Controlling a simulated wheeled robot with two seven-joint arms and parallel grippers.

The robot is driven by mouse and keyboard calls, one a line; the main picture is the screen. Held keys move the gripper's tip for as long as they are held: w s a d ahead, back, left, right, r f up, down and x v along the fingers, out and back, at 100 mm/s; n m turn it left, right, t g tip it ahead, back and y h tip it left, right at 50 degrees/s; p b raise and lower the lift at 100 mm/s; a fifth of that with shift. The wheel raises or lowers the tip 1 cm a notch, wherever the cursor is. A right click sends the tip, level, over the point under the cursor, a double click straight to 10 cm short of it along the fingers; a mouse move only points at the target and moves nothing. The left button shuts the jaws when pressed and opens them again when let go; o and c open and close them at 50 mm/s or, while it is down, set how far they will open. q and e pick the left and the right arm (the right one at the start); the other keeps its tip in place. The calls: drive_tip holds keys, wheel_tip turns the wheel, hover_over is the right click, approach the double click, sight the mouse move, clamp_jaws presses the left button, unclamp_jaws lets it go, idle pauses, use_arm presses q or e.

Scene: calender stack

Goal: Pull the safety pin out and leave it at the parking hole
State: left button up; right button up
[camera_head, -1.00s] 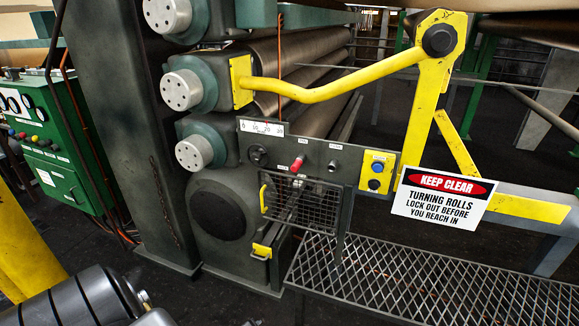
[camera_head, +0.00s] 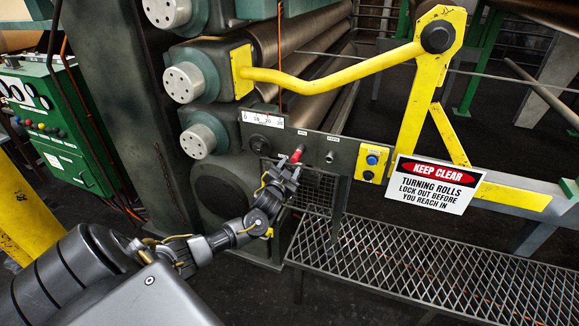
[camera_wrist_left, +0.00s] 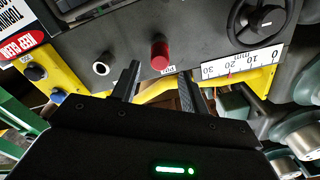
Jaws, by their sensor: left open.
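The safety pin (camera_head: 297,155) is a red knob sticking out of the dark control panel. In the left wrist view, which is turned over, the red pin (camera_wrist_left: 159,54) sits by its PIN label. The parking hole (camera_head: 329,157) is a pale-ringed socket right of the pin; in the left wrist view the hole (camera_wrist_left: 101,68) is left of it. My left gripper (camera_head: 291,171) is open just in front of and below the pin. In the wrist view its two fingers (camera_wrist_left: 157,82) point toward the panel, either side of the pin's line, with nothing between them. My right gripper is not in view.
The panel carries a dark dial (camera_wrist_left: 262,20), a millimetre scale (camera_head: 263,119) and a yellow button box (camera_head: 372,162). A yellow lever arm (camera_head: 340,75) crosses above. A keep-clear sign (camera_head: 434,184) hangs at the right. A mesh guard (camera_head: 318,188) is below the panel.

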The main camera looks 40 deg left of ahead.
sight(294, 161)
use_arm(q)
drive_tip(key=shift+w+a+f+b, duration=0.15)
drive_tip(key=shift+w+a+b, duration=0.1)
drive_tip(key=shift+w+b, duration=0.4)
drive_tip(key=b+x, duration=0.3)
drive_tip(key=shift+w+f, duration=0.1)
drive_tip(key=shift+w, duration=0.2)
drive_tip(key=shift+r+b+x, duration=0.2)
drive_tip(key=shift+b+x, duration=0.45)
drive_tip(key=shift+x, duration=0.45)
drive_tip(key=shift+s+a, duration=0.1)
drive_tip(key=shift+c, duration=0.3)
drive_tip(key=c, duration=0.9)
drive_tip(key=o, duration=1)
drive_tip(key=shift+c, duration=0.2)
